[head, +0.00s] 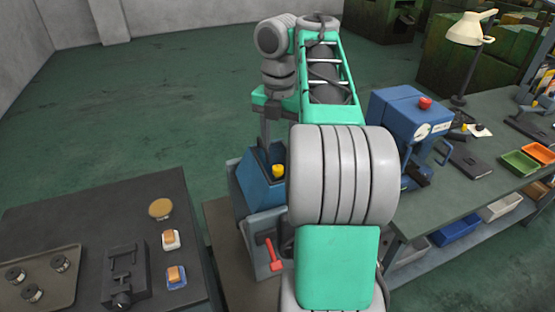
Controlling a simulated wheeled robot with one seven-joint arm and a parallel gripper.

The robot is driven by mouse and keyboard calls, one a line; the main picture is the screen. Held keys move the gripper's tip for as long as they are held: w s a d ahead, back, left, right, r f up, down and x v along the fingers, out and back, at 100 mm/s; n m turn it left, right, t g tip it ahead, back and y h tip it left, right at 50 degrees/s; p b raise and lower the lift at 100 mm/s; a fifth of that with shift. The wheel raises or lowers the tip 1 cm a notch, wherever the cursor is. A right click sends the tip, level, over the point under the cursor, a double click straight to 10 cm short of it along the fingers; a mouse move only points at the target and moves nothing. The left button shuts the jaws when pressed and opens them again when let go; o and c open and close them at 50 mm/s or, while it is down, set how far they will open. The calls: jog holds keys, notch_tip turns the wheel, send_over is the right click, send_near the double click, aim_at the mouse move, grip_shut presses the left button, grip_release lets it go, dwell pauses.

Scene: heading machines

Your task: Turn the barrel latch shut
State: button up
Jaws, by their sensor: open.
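A blue machine (256,188) with a grey base stands behind and left of my arm. A yellow knob (278,170) sits on its top and a red lever (273,255) hangs on its front. I cannot tell for sure which part is the barrel latch; my arm hides the machine's right side. My gripper (264,132) is open and points down above the back of the blue machine. It is seen small and from behind the arm, and its fingertips are hard to make out. Nothing shows in its grip.
At right a bench carries a blue press (400,115), a lamp (466,32) and coloured bins. The green floor behind is open.

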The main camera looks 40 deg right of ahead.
aim_at(278, 167)
notch_tip(278, 167, down, 7)
jog(key=b, duration=0.5)
jog(key=shift+w+a+f, duration=0.1)
jog(key=shift+a+f, duration=0.05)
jog(key=shift+f, duration=0.05)
jog(key=shift+r, duration=0.1)
grip_shut()
